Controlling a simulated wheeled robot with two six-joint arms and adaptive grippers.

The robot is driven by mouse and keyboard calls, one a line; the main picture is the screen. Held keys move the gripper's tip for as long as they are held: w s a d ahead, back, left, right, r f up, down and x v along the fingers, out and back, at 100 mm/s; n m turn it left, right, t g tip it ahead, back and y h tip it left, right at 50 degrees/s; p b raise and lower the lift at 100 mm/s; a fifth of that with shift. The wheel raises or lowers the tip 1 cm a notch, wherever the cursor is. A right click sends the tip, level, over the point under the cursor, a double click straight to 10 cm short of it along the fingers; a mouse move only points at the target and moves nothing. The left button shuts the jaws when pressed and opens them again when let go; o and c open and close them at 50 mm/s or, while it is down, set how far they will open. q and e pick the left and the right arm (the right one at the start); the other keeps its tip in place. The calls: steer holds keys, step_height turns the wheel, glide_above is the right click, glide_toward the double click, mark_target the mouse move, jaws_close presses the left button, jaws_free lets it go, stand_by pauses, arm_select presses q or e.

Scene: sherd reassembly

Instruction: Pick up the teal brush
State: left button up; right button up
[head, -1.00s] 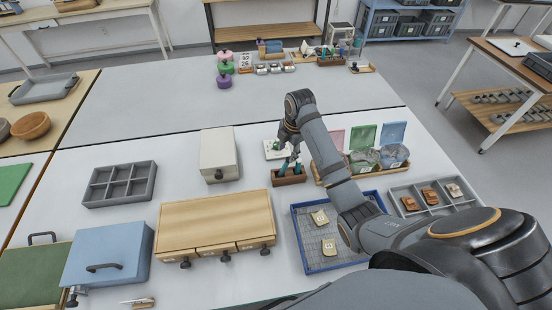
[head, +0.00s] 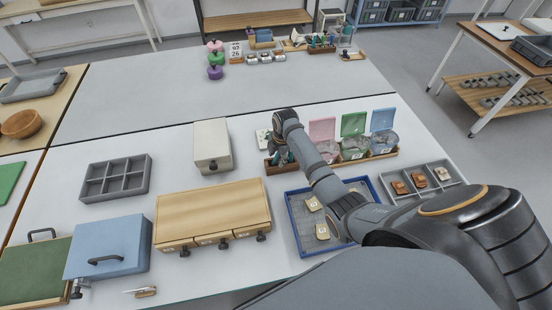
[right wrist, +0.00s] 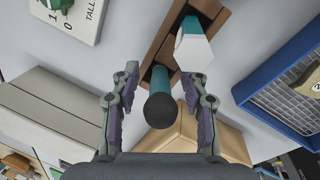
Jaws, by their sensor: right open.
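A small wooden holder (head: 283,168) stands near the table middle with teal-handled tools in it. In the right wrist view the holder (right wrist: 160,42) holds a teal cylinder with a round black end (right wrist: 161,108) and a second teal tool with a white six-sided end (right wrist: 194,50). I cannot tell for sure which is the brush. My right gripper (right wrist: 165,108) is open, its fingers on either side of the black-ended tool with gaps on both sides. In the head view my right gripper (head: 282,150) is over the holder and partly hides the tools. My left gripper is not in view.
A white box (head: 212,143) stands left of the holder, and a wooden drawer unit (head: 212,208) is in front of it. A blue-rimmed tray (head: 297,235) with sherds lies under my right arm. Lidded bins (head: 354,150) stand to the right.

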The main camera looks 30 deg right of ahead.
steer(key=c, duration=0.6)
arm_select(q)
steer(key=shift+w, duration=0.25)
arm_select(e)
jaws_close()
steer(key=shift+r, duration=0.1)
